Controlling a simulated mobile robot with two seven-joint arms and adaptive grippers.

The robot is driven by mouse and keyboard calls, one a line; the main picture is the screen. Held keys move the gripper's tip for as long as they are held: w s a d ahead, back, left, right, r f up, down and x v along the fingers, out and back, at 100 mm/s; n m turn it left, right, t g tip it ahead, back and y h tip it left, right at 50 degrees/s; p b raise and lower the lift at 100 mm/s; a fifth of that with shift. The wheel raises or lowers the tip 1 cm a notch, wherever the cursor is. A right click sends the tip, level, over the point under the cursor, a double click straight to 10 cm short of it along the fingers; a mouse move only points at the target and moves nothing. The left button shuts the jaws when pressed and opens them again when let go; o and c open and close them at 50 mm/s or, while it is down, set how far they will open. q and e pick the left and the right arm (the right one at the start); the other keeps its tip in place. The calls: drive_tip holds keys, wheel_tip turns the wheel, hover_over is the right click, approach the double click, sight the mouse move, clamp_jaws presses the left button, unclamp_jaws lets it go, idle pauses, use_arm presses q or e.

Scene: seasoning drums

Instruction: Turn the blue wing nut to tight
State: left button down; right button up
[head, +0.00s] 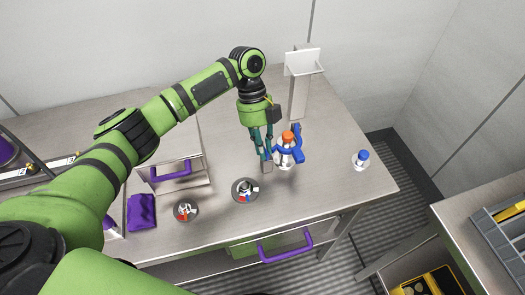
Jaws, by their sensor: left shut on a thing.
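My left gripper (265,154) reaches down from above, its fingers closed at the left side of a blue clamp (298,153). The blue wing nut appears to be the small blue part at the fingertips, mostly hidden by them, so its angle cannot be read. The clamp sits around a white bottle (285,160) with an orange cap (288,137), which stands upright on the steel table (330,200). My right gripper is not in view.
Two round dials (245,190) (185,210) lie near the front. A white bottle with a blue cap (361,158) stands at the right. A metal stand (299,95) rises behind the clamp. A purple cloth (141,212) and a purple-handled box (180,190) are at the left.

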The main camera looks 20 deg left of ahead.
use_arm(q)
drive_tip(key=m, duration=0.1)
drive_tip(key=m+y+b, duration=0.1)
drive_tip(key=m, duration=0.1)
drive_tip(key=shift+d+f+g, duration=0.1)
drive_tip(key=shift+f+g, duration=0.15)
drive_tip(key=shift+g, duration=0.05)
drive_tip(key=m+b, duration=0.1)
drive_tip(key=m, duration=0.1)
drive_tip(key=shift+w+r+m+y, duration=0.1)
drive_tip(key=shift+m+y, duration=0.3)
drive_tip(key=m+y, duration=0.1)
drive_tip(key=m, duration=0.1)
drive_tip(key=shift+r+m+g, duration=0.1)
drive_tip(key=shift+m+g, duration=0.2)
drive_tip(key=shift+m+y+p, duration=0.55)
drive_tip(key=shift+m+y, duration=0.15)
drive_tip(key=shift+m, duration=0.9)
drive_tip(key=c, duration=1.2)
unclamp_jaws()
drive_tip(key=shift+w, duration=0.1)
